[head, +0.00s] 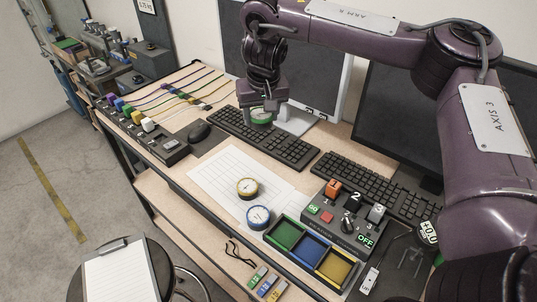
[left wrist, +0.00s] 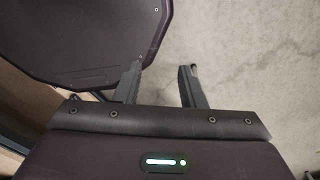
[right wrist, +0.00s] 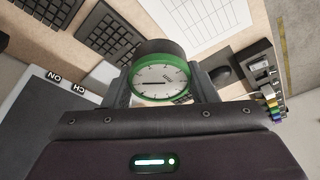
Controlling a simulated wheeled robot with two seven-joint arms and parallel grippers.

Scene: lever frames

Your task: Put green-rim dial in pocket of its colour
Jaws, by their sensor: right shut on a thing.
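The green-rim dial (right wrist: 160,80) has a white face and is held between the fingers of my right gripper (right wrist: 158,92). In the head view the dial (head: 261,115) is above the left keyboard, below the right gripper (head: 262,104). The pocket tray at the front right has a green pocket (head: 285,234), a blue pocket (head: 309,249) and a yellow pocket (head: 335,267), which look empty. My left gripper (left wrist: 160,75) is open and empty over the floor in the left wrist view.
A control box (head: 343,220) with levers stands behind the tray. Two keyboards (head: 262,135) and monitors line the back. A mouse (head: 199,132) and a cable block (head: 150,140) are at the left. The grid sheet (head: 212,175) has free room.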

